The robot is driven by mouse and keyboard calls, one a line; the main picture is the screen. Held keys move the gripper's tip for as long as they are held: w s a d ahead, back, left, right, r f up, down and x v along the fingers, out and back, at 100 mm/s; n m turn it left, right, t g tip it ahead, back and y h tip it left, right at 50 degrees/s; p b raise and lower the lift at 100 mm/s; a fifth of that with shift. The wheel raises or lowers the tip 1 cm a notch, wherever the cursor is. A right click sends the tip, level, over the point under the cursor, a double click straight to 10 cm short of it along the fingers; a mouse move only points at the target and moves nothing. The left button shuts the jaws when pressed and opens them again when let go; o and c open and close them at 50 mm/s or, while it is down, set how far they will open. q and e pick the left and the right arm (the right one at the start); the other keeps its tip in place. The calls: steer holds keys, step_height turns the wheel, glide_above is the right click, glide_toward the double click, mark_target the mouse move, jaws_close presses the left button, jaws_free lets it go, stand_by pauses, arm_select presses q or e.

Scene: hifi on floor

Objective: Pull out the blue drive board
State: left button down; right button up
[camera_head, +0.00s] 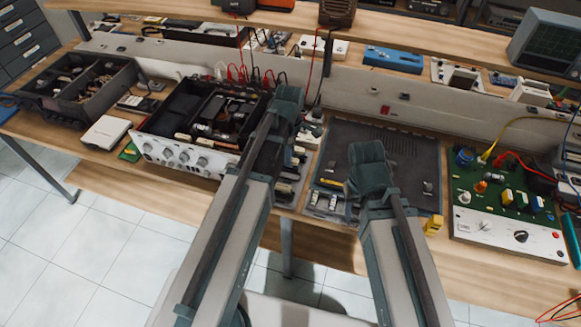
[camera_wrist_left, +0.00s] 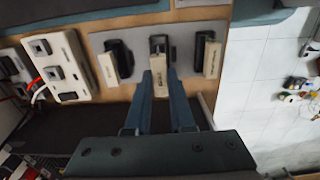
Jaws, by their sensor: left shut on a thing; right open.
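In the left wrist view, three small dark units with cream labelled tabs stand in a row on a grey mat. My left gripper (camera_wrist_left: 158,82) is shut on the cream tab of the middle board (camera_wrist_left: 159,45), with a finger on each side. The left board (camera_wrist_left: 108,68) and right board (camera_wrist_left: 212,58) are apart from the fingers. I cannot read the labels, and no blue shows on the held board. In the head view my left gripper (camera_head: 290,97) reaches over the bench and hides what it holds. My right gripper (camera_head: 367,160) is open above the dark mat.
An open hi-fi chassis (camera_head: 178,158) stands left of my left arm. A green circuit board (camera_head: 505,195) with a white control panel is at the right. A dark parts bin (camera_head: 112,98) is at the far left. A dark mat (camera_head: 410,165) lies mostly clear.

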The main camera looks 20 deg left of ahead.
arm_select(q)
steer(key=shift+r+p, duration=1.7)
steer(key=shift+r, duration=0.25)
